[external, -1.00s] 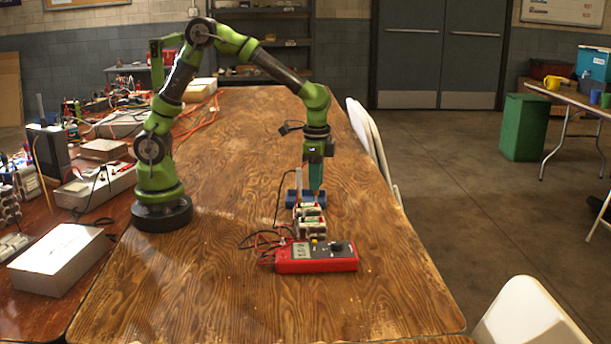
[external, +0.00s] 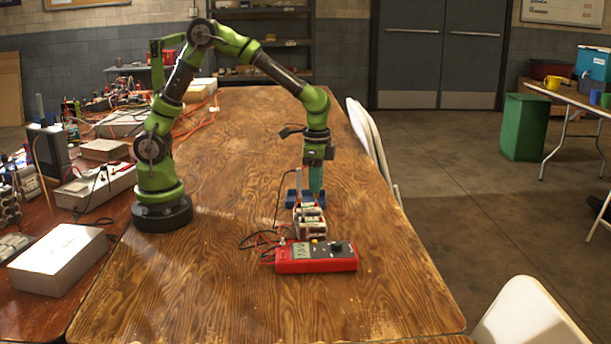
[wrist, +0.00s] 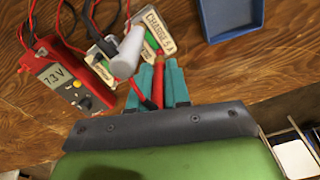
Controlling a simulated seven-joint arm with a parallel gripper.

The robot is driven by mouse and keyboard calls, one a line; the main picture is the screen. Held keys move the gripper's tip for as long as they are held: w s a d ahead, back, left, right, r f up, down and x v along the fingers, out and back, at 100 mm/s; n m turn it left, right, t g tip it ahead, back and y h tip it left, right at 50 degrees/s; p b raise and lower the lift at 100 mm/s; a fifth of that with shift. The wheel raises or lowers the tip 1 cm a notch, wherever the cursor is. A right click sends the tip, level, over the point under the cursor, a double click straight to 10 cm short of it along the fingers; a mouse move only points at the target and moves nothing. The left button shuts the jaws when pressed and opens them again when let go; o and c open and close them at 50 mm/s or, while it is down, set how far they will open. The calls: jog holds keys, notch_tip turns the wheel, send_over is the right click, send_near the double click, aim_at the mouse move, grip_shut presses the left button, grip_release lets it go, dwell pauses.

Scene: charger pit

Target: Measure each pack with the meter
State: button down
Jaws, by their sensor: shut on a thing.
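The red meter (external: 316,263) lies on the wooden table; in the wrist view its display (wrist: 55,77) reads 7.3 V. Behind it stand the pale packs (external: 309,224); in the wrist view one pack (wrist: 155,38) has a label reading "CHARGE 5 A", and another (wrist: 101,65) sits beside it. My gripper (external: 316,188), with teal fingers, points down just behind the packs. In the wrist view it is shut on a red probe (wrist: 158,83), whose tip reaches toward the labelled pack; contact cannot be told. A white upright rod (wrist: 129,48) partly hides the packs.
A blue tray (wrist: 231,18) lies just beyond the packs and also shows behind them in the external view (external: 320,199). Dark and red leads (external: 262,240) loop left of the meter. A white box (external: 58,258) sits on the left table. The right side of the table is clear.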

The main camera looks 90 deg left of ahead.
jog(key=shift+f, duration=0.5)
dwell(0.8)
jog(key=c, duration=0.7)
grip_release()
jog(key=shift+r, duration=3.75)
